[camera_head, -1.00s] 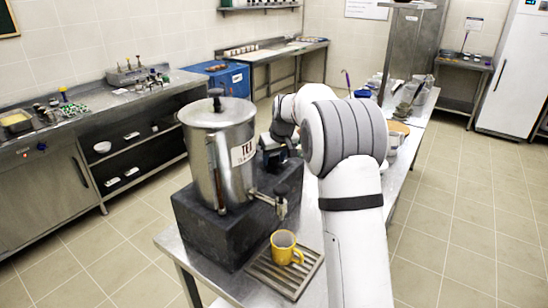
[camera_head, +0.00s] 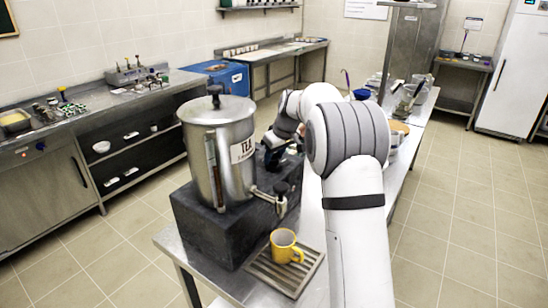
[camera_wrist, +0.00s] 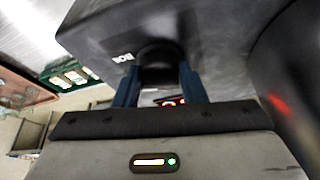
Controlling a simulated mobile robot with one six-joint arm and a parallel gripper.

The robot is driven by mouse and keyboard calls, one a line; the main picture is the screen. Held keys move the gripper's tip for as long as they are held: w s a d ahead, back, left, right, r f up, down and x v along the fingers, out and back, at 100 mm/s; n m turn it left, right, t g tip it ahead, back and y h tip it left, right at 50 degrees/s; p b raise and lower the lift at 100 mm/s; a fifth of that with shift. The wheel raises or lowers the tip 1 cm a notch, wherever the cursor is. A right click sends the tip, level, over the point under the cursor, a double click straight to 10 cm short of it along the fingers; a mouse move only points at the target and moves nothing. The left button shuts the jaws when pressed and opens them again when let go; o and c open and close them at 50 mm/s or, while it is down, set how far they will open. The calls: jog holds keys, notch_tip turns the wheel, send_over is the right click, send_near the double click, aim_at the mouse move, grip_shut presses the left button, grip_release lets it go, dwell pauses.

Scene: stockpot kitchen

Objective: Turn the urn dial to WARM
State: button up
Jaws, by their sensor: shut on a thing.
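The steel urn (camera_head: 217,150) with a TEA label stands on a black base block (camera_head: 216,226) on the steel table. My gripper (camera_head: 272,158) is at the base's far right side, partly hidden by the urn and my arm. In the wrist view, the two blue fingers of my gripper (camera_wrist: 158,84) are shut on the dark round dial (camera_wrist: 160,54), one on each side. A small white marking (camera_wrist: 124,57) sits left of the dial; I cannot read it surely. The dial's pointer is not clear.
The urn's tap (camera_head: 279,194) sticks out over a drip tray (camera_head: 262,275) with a yellow mug (camera_head: 285,245) on it, near my arm. In the wrist view, a green tray (camera_wrist: 75,76) lies at the left. Bowls stand farther along the table.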

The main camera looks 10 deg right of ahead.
jog(key=n, duration=0.2)
jog(key=n+g+y, duration=0.1)
jog(key=n, duration=0.1)
jog(key=shift+w+d+n, duration=0.1)
jog(key=shift+w+n, duration=0.05)
jog(key=shift+n, duration=0.15)
jog(key=n, duration=0.2)
jog(key=n+g+y+p, duration=0.1)
jog(key=n, duration=0.1)
jog(key=shift+w+g, duration=0.1)
jog(key=shift+g, duration=0.2)
jog(key=o, duration=1)
jog(key=v, duration=0.7)
jog(key=shift+d+r, duration=0.25)
jog(key=shift+r, duration=0.1)
